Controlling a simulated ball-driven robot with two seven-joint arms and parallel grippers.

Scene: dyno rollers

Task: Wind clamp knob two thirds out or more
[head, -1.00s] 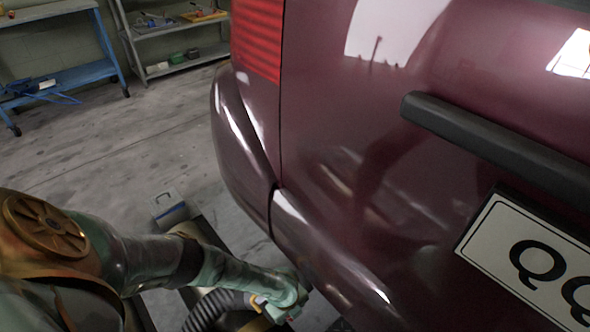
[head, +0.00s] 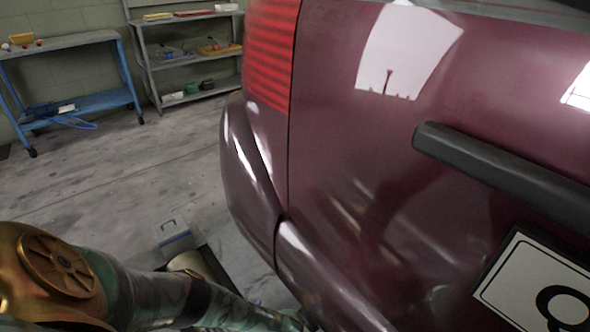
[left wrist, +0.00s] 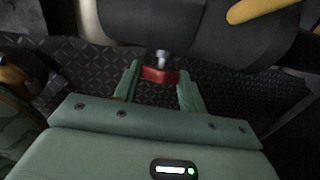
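The red clamp knob (left wrist: 160,76) shows in the left wrist view, with a short silver screw (left wrist: 162,57) above it at the edge of a dark rounded body (left wrist: 185,30). My left gripper (left wrist: 159,72) has one green finger on each side of the knob. The fingertips stand about as far apart as the knob is wide and appear to touch both its ends. The thread length is mostly hidden. In the head view my left arm reaches down to the bottom edge, its gripper and the knob out of frame. My right gripper is in neither view.
A dark red car rear (head: 350,150) fills the right of the head view, close to my left arm. A grey-blue box (head: 176,240) is on the floor by the bumper. A blue cart (head: 85,103) and grey shelf (head: 200,97) stand behind.

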